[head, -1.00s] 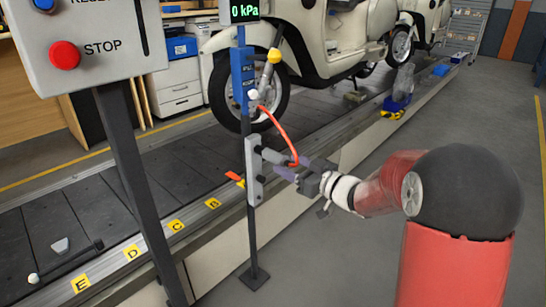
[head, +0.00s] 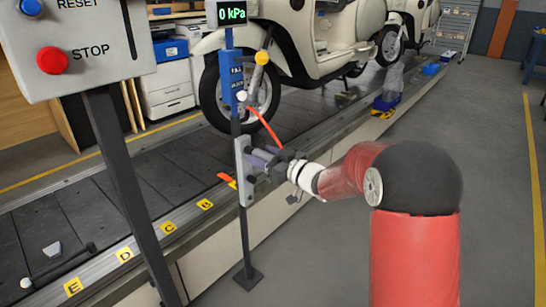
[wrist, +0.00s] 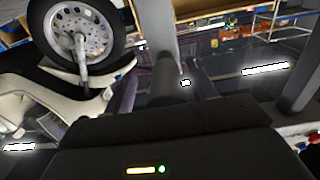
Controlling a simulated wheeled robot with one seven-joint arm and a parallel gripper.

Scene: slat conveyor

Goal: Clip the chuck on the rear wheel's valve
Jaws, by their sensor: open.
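My gripper (head: 258,160) is open at the grey bracket (head: 242,172) on the dark post. In the wrist view its fingers stand on either side of a dark cylinder (wrist: 165,75), which looks like the chuck; I cannot tell whether they touch it. A red hose (head: 264,128) runs from the blue inflator unit (head: 236,80) down to behind the gripper. A cream scooter (head: 310,42) stands beyond, its nearest wheel (head: 211,105) partly behind the post. A farther wheel (head: 357,70) shows low under its body. No valve can be made out.
The slat conveyor (head: 105,165) runs behind the post, with lettered yellow plates along its edge. A control box (head: 85,45) on a dark stand is at left. The grey floor at right is clear.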

